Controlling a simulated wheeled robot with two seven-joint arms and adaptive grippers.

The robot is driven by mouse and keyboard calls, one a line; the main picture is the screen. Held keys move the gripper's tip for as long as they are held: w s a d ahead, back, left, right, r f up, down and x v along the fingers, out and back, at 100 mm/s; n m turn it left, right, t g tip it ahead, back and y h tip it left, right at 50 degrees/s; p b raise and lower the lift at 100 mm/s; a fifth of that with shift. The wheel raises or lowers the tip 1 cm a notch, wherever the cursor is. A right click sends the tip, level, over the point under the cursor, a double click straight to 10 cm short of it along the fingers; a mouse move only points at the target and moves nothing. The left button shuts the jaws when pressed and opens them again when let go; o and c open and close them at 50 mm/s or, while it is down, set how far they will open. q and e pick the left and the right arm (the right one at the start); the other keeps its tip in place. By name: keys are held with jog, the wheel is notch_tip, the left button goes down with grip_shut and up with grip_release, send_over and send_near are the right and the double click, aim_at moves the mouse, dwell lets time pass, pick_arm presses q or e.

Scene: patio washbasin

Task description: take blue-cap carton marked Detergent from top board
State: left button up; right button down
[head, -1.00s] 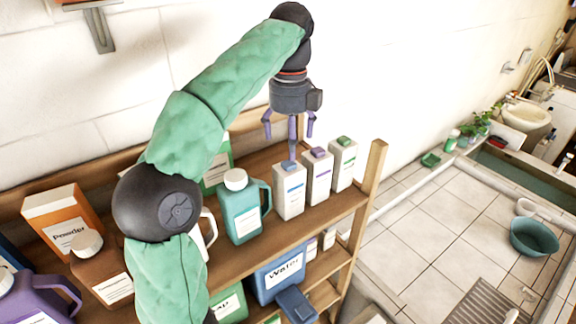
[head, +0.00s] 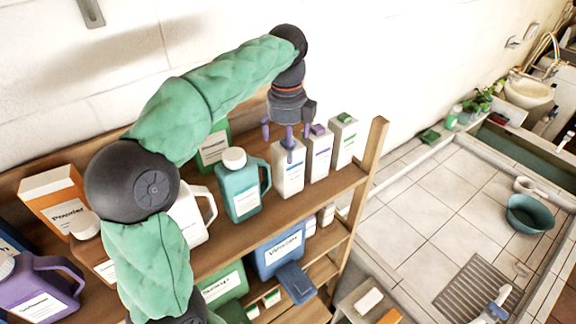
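The blue-cap carton (head: 288,178) is white with a blue label stripe; its small print is too small to read. It stands upright on the top board (head: 262,238), leftmost of three white cartons. My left gripper (head: 287,141) is right above it, pointing down, with its purple fingers spread around the carton's top. The fingers hide most of the blue cap, and I cannot tell whether they touch it. My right gripper is not in view.
A purple-cap carton (head: 319,160) and a green-cap carton (head: 343,145) stand close on the right. A teal jug (head: 239,192) stands close on the left. The wooden shelf post (head: 374,150) rises at the right end. A blue Water container (head: 280,250) is on the board below.

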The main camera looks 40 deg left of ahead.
pick_arm(q)
jog(key=shift+s+d+f, duration=0.1)
jog(key=shift+s+f, duration=0.1)
jog(key=shift+f, duration=0.95)
jog(key=shift+w+f, duration=0.15)
jog(key=shift+w, duration=0.25)
jog(key=c, duration=0.9)
jog(key=shift+s+r, duration=0.25)
jog(key=c, duration=0.7)
jog(key=shift+w, duration=0.15)
jog(key=shift+c, duration=0.3)
